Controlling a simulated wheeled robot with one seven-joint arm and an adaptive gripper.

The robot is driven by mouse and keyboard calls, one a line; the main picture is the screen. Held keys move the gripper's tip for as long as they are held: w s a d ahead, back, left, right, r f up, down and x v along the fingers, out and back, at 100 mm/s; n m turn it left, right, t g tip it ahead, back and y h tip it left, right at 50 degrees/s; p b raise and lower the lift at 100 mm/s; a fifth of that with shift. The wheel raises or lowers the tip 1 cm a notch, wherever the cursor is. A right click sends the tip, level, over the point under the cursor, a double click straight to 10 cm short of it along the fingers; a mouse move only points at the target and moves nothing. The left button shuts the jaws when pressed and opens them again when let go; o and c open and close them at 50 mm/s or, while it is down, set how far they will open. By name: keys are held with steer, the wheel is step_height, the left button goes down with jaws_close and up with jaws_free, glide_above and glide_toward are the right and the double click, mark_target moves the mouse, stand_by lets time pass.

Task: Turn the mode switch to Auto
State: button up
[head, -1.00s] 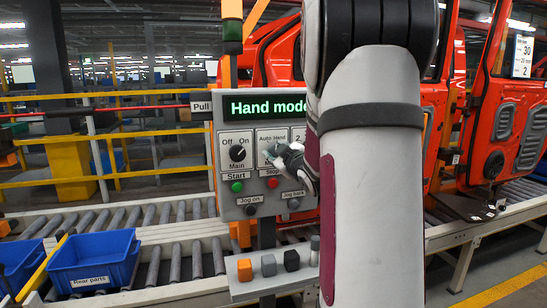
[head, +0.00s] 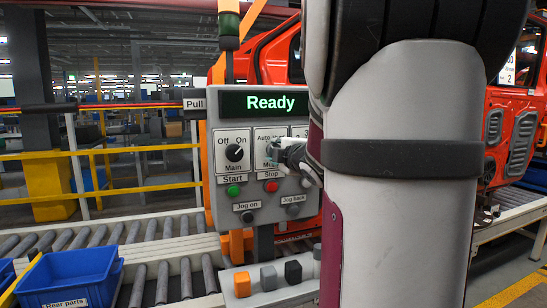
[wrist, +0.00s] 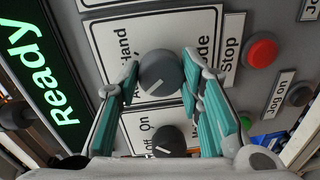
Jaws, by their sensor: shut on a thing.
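The mode switch is a round grey knob (wrist: 160,74) on a white label plate (wrist: 205,22). My gripper (wrist: 160,66) is shut on it, with a teal-padded finger on each side. The white pointer line on the knob points down-left in the wrist view, toward the Auto side and away from the word "Hand". The "Auto" word is partly hidden by a finger. In the head view my gripper (head: 279,153) is at the middle of the control panel (head: 214,208) and hides the switch. The green display (head: 265,103) reads "Ready".
The Main Off/On knob (head: 235,153) is left of the mode switch. The green Start button (head: 233,190) and red Stop button (head: 271,186) sit below. A blue bin (head: 70,275) stands on the roller conveyor at left. My arm hides the panel's right side.

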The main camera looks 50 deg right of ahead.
steer(key=shift+f, duration=0.15)
stand_by(0.4)
steer(key=o, duration=1.2)
steer(key=shift+c, duration=0.2)
steer(key=v, duration=1.2)
